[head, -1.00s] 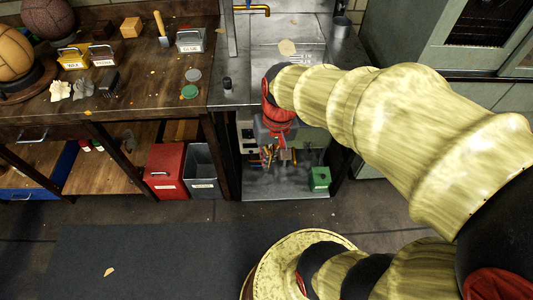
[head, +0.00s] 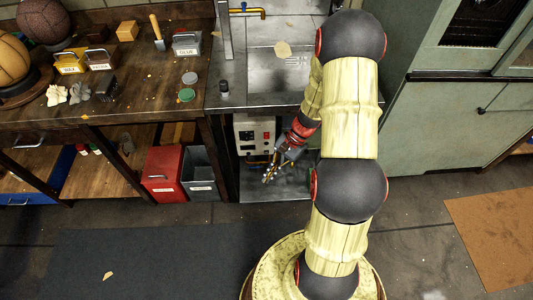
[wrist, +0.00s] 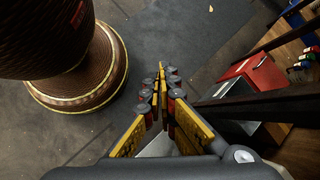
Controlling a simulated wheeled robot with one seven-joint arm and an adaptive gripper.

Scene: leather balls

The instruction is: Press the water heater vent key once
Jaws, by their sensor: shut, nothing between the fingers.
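The water heater (head: 246,136) is a pale box under the sink counter in the head view. Its front carries small dark and red controls; which one is the vent key is too small to tell. My gripper (head: 266,180) is in front of the lower part of the heater, below the controls and apart from them as far as I can tell. It points down and to the left. In the wrist view my gripper (wrist: 162,66) is shut, its yellow fingertips together with nothing between them. The heater does not show in the wrist view.
A red bin (head: 163,176) and a grey bin (head: 201,176) stand left of the heater bay, beside a dark table leg. The red bin also shows in the wrist view (wrist: 262,72). The sink counter (head: 258,88) overhangs the heater.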

